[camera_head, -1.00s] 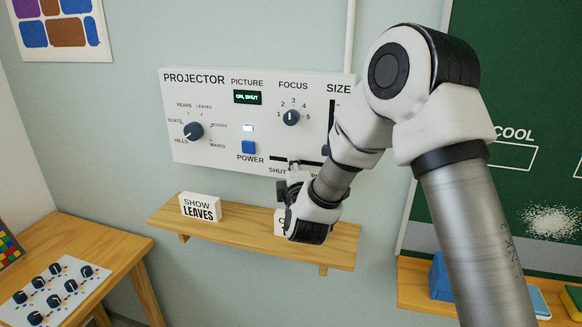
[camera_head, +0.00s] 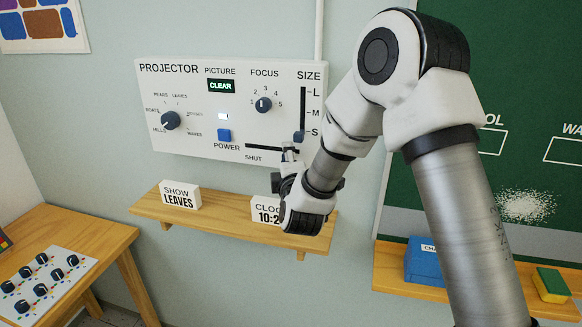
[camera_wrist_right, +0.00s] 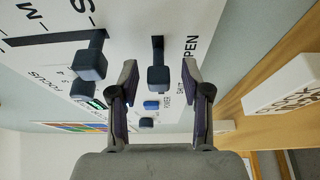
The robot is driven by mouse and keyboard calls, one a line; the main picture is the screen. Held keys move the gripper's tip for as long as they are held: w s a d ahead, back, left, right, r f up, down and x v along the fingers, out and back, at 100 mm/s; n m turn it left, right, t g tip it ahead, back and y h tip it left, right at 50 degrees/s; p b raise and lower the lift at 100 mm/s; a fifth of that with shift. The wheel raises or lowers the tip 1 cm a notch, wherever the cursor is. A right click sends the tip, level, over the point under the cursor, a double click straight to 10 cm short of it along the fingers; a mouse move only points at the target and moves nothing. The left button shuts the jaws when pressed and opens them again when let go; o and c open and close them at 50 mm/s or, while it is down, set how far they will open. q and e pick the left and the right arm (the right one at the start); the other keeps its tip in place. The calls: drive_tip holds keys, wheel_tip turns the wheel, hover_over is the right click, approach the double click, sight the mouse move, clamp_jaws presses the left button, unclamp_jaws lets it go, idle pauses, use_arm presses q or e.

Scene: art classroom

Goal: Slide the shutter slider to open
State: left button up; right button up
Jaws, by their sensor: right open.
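The white projector panel (camera_head: 190,100) hangs on the wall. Its picture display (camera_head: 221,86) reads CLEAR. The shutter slot (camera_head: 262,148) runs level above the word SHUT; its right end is behind my right gripper (camera_head: 289,153). In the right wrist view the dark shutter slider knob (camera_wrist_right: 158,79) stands out from the panel near the word OPEN. My right gripper (camera_wrist_right: 160,77) is open, with one finger on each side of the knob and visible gaps between. My left gripper is not in view.
The size slider (camera_head: 299,136) is just above my right gripper. A wooden shelf (camera_head: 225,222) below holds a SHOW LEAVES sign (camera_head: 180,196) and a clock sign (camera_head: 265,210). A green chalkboard (camera_head: 510,90) is to the right.

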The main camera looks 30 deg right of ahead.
drive_tip(key=v, duration=1.1)
drive_tip(key=shift+s, duration=0.3)
drive_tip(key=shift+d, duration=0.1)
drive_tip(key=s+a+f+g+y+b, duration=0.1)
drive_tip(key=s+f+g, duration=0.15)
drive_tip(key=f, duration=0.85)
drive_tip(key=s+a+f+g+y, duration=0.15)
drive_tip(key=s+f, duration=0.25)
drive_tip(key=f, duration=0.7)
drive_tip(key=s+f+g+y+b, duration=0.1)
drive_tip(key=s+f+g+y, duration=0.15)
drive_tip(key=f, duration=0.85)
drive_tip(key=s+a+f+m+g+y, duration=0.1)
drive_tip(key=s+a+f+m+g, duration=0.2)
drive_tip(key=s+f+m, duration=0.3)
drive_tip(key=s+a+f+m+g+y, duration=0.2)
drive_tip(key=s+f+m+g, duration=0.4)
drive_tip(key=s, duration=0.5)
drive_tip(key=shift+s+a+m+b, duration=0.3)
drive_tip(key=shift+s+a+m, duration=0.15)
drive_tip(key=shift+a, duration=0.4)
